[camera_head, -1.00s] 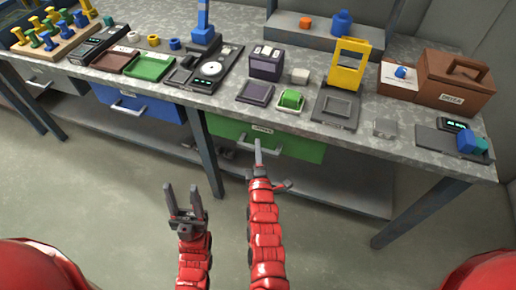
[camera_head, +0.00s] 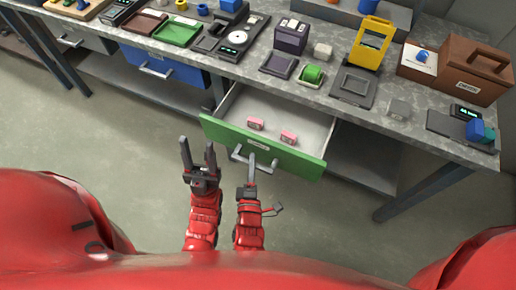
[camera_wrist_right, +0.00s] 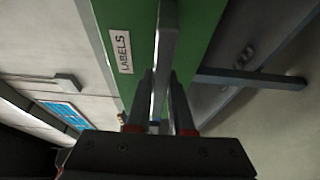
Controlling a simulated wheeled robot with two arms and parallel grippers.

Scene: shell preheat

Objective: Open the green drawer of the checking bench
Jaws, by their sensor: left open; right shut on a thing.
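The green drawer (camera_head: 222,131) of the bench is pulled well out in the head view, with two pink blocks (camera_head: 256,123) inside it. Its grey handle (camera_head: 240,157) is on the front. My right gripper (camera_head: 251,172) is at the handle and shut on it. In the right wrist view, the fingers (camera_wrist_right: 160,98) close around the handle bar (camera_wrist_right: 165,50), beside the green front with a LABELS tag (camera_wrist_right: 120,51). My left gripper (camera_head: 198,160) is open and empty, left of the handle and in front of the drawer.
The blue drawer (camera_head: 165,72) to the left is shut. The grey worktop (camera_head: 400,90) holds a yellow stand (camera_head: 370,45), a brown box (camera_head: 470,75), trays and a scale. A bench leg (camera_head: 420,192) stands at the right. Floor in front is clear.

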